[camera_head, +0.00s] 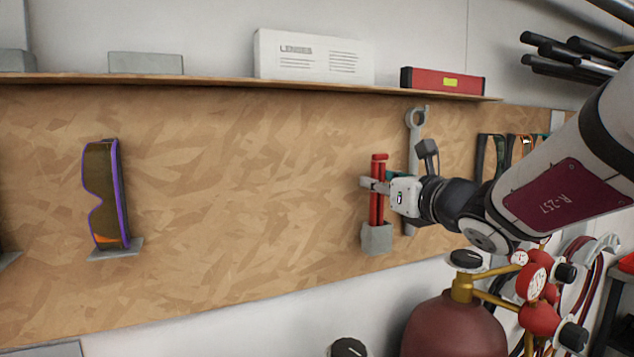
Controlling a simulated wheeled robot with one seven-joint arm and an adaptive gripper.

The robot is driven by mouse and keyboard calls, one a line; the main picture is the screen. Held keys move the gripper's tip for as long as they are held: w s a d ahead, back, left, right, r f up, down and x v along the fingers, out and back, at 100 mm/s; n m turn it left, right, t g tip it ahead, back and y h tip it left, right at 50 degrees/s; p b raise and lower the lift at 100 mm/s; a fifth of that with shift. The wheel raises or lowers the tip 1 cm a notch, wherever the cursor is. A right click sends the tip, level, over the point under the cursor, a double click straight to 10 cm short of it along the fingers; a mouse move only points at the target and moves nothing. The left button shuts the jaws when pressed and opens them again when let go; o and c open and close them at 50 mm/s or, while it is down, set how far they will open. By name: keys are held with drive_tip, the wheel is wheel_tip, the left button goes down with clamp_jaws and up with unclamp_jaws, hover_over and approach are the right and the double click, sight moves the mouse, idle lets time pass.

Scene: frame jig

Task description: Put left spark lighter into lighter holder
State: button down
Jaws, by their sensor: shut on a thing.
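The red spark lighter (376,208) stands upright in front of the wooden board, with two thin red bars side by side. My gripper (374,185) reaches in from the right and is shut on its upper part. The grey lighter holder (377,239) is a small block on the board, directly below the lighter. The lighter's lower end meets the holder's top edge in this view; I cannot tell how deep it sits inside. Part of the lighter is hidden by my gripper.
A grey wrench (413,125) hangs on the board behind my gripper. Safety goggles (104,195) sit on a bracket at left. A shelf above bears a white lens box (312,55) and a red box (442,80). A dark red gas cylinder (453,328) with gauges stands below right.

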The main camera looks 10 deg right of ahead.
drive_tip(key=shift+f+b, duration=0.45)
drive_tip(key=shift+f, duration=0.1)
idle(0.5)
drive_tip(key=c, duration=1.3)
unclamp_jaws()
drive_tip(key=shift+c, duration=0.2)
drive_tip(key=v, duration=1.2)
